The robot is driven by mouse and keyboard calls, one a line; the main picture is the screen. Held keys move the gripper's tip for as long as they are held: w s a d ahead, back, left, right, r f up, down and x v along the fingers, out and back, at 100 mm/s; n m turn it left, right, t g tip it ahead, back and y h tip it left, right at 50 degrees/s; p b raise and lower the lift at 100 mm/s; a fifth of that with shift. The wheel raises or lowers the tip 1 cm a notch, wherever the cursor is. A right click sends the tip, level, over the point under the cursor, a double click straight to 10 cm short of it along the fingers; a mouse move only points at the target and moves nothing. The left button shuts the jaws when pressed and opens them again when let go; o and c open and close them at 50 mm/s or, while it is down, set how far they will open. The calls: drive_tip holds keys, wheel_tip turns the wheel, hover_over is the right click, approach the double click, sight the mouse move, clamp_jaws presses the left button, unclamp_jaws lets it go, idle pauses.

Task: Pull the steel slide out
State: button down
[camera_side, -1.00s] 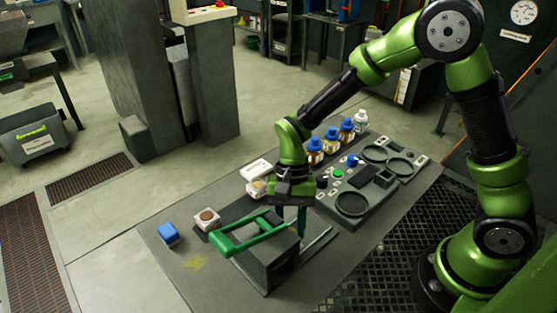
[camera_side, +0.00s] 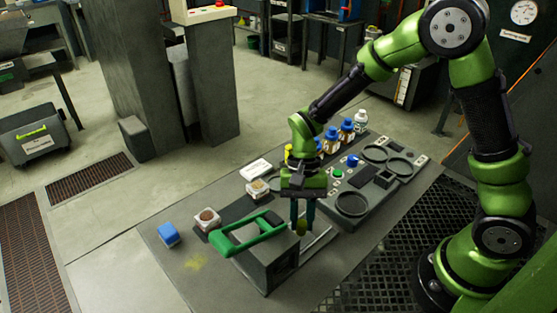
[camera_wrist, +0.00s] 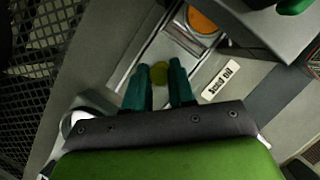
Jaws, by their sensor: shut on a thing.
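The steel slide (camera_side: 319,243) lies flat on the bench as pale rails beside the grey box (camera_side: 266,264) with the green handle (camera_side: 240,237). In the wrist view the slide (camera_wrist: 180,48) runs up to the box, with an orange disc (camera_wrist: 203,20) on it near the box. My gripper (camera_side: 301,224) points down over the slide. In the wrist view its teal fingers (camera_wrist: 158,76) are closed on a yellow-olive round knob (camera_wrist: 159,72) above the slide. The fingers hide part of the knob and of the slide.
A dark panel with round rings (camera_side: 352,204) and buttons lies behind my gripper. Several blue-capped bottles (camera_side: 331,139) stand along its back. A white label (camera_wrist: 221,82) lies beside the slide.

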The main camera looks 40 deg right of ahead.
drive_tip(key=d, duration=0.5)
drive_tip(key=shift+w+d, duration=0.1)
drive_tip(key=shift+d, duration=0.25)
drive_tip(key=c, duration=1.3)
unclamp_jaws()
drive_tip(key=shift+d+r, duration=0.1)
drive_tip(key=shift+o, duration=0.4)
drive_tip(key=shift+r, duration=0.2)
drive_tip(key=v, duration=1.6)
drive_tip(key=shift+r, duration=0.2)
